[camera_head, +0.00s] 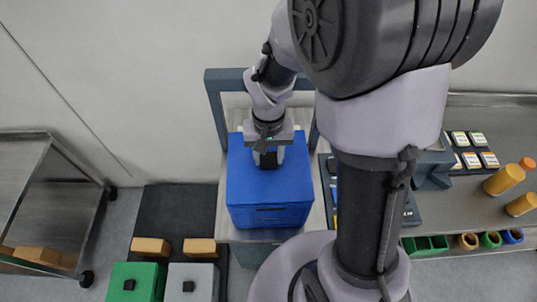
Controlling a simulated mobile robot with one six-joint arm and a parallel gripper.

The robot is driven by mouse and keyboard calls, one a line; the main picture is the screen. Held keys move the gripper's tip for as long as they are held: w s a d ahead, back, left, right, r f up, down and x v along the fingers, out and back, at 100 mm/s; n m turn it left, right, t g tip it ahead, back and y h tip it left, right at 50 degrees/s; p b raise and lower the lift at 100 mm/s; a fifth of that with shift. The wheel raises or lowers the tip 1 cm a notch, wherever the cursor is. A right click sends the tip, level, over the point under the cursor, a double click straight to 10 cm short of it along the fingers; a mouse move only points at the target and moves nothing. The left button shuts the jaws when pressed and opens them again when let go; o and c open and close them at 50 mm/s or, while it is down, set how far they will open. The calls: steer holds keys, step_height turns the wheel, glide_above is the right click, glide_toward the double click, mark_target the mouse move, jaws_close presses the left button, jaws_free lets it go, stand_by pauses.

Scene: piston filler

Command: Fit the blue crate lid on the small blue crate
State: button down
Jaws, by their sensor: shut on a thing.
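The blue crate lid (248,188) is the flat blue top face under my gripper. The small blue crate (270,216) is directly below it, with a dark slot in its front wall. The lid lies over the crate and their outlines line up closely. From this view I cannot tell whether the lid is fully seated or a little above the rim. My gripper (268,162) points down at the lid's upper middle and is shut on the lid's handle, which the fingers mostly hide.
A green crate (148,280) and a grey crate (205,276), each with a black knob, stand at the lower left by two orange-brown blocks (151,245). A dark frame (216,100) rises behind the blue crate. A metal shelf cart (25,165) is left; a bench with yellow bottles (503,180) is right.

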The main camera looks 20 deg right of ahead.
steer(key=shift+f+b, duration=0.3)
steer(key=shift+f, duration=0.05)
steer(key=shift+c, duration=1.6)
jaws_free()
steer(key=shift+r, duration=0.15)
step_height(320, 180, up, 7)
steer(key=p, duration=0.6)
steer(key=shift+b, duration=0.3)
